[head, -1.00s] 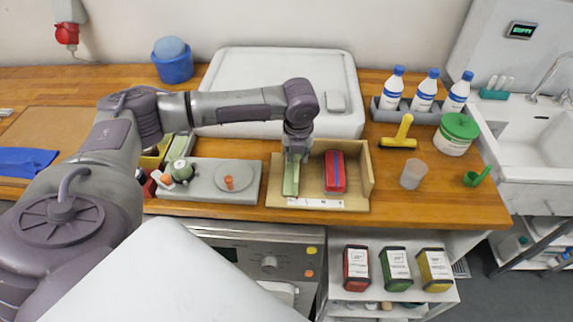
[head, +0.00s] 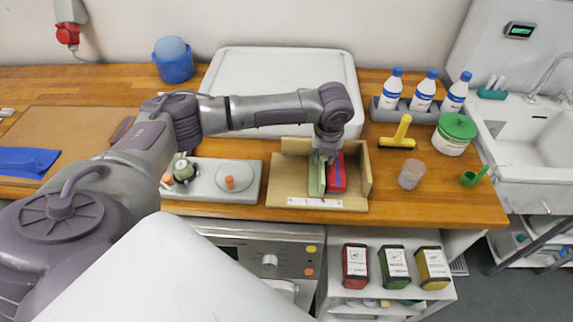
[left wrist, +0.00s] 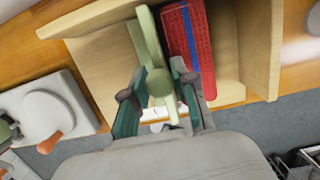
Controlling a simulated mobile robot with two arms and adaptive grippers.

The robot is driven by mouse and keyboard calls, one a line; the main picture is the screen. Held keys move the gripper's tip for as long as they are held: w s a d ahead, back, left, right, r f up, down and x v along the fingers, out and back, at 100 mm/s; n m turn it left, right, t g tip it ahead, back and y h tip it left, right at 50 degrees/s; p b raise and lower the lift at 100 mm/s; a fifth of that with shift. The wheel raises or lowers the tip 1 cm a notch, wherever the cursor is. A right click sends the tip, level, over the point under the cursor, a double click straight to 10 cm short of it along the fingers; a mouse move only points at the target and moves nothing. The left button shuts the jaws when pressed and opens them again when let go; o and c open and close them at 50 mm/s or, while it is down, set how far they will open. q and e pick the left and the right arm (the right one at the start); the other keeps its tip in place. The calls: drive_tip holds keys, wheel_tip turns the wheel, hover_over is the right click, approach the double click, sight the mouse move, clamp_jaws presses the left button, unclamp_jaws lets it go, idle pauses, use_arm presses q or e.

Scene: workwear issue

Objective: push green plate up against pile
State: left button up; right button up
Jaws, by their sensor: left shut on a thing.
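The green plate (head: 316,182) stands in the open wooden box (head: 286,185), left of the pile. The pile (head: 338,178) is red with a blue band and lies toward the box's right wall. In the left wrist view the plate (left wrist: 148,38) runs alongside the pile (left wrist: 191,45); they are very close, and I cannot tell whether they touch along their full length. My left gripper (head: 325,157) is over the plate. In the wrist view its fingers (left wrist: 160,98) are on either side of the plate's green knob, shut on it. My right gripper is out of view.
The box's left part is empty. A grey tray with a white disc (head: 234,177) is to its left. A large white lid-like board (head: 240,85) lies behind.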

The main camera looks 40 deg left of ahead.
use_arm(q)
drive_tip(key=shift+w+d, duration=0.45)
drive_tip(key=shift+d, duration=0.3)
drive_tip(key=shift+w+d, duration=0.45)
drive_tip(key=shift+d, duration=0.25)
drive_tip(key=shift+w+d, duration=0.45)
drive_tip(key=shift+d, duration=0.3)
drive_tip(key=o, duration=0.7)
drive_tip(key=shift+c, duration=0.2)
drive_tip(key=shift+a, duration=0.1)
wheel_tip(320, 180, up, 8)
drive_tip(key=p, duration=0.8)
